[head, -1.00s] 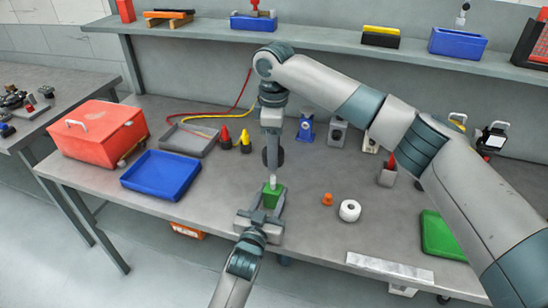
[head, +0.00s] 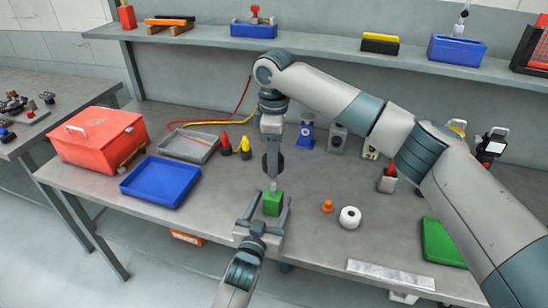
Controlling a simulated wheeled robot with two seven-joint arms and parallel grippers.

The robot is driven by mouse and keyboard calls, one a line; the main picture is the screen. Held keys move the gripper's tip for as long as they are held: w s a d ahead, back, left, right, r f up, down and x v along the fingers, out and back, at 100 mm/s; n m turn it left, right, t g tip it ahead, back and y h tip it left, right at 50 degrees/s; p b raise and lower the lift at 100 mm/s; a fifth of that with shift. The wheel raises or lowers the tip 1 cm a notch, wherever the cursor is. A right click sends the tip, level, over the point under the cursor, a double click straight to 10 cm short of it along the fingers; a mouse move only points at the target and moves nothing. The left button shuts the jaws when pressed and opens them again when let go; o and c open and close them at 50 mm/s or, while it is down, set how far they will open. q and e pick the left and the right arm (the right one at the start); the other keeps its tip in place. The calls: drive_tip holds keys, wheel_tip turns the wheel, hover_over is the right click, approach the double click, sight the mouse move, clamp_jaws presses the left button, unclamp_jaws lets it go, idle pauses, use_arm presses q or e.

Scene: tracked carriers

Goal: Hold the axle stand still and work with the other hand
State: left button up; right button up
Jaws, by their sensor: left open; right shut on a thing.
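The axle stand looks to be the green block (head: 272,205) with a short pale peg (head: 273,186) rising from its top, near the front edge of the bench. My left gripper (head: 272,199) is open, its fingers on either side of the green block. I cannot tell whether they touch it. My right gripper (head: 271,158) points down above the stand and is shut on a dark round disc (head: 273,167), which hangs just above the peg. A gap between disc and peg is hard to make out.
A blue tray (head: 160,182), a grey tray (head: 188,146) and a red toolbox (head: 98,136) stand to the left. An orange part (head: 327,206) and a white roll (head: 350,217) lie to the right. A green tray (head: 441,243) is further right.

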use_arm(q)
drive_tip(key=v, duration=1.1)
drive_tip(key=shift+s, duration=0.15)
drive_tip(key=shift+a, duration=0.1)
use_arm(e)
drive_tip(key=shift+s, duration=0.1)
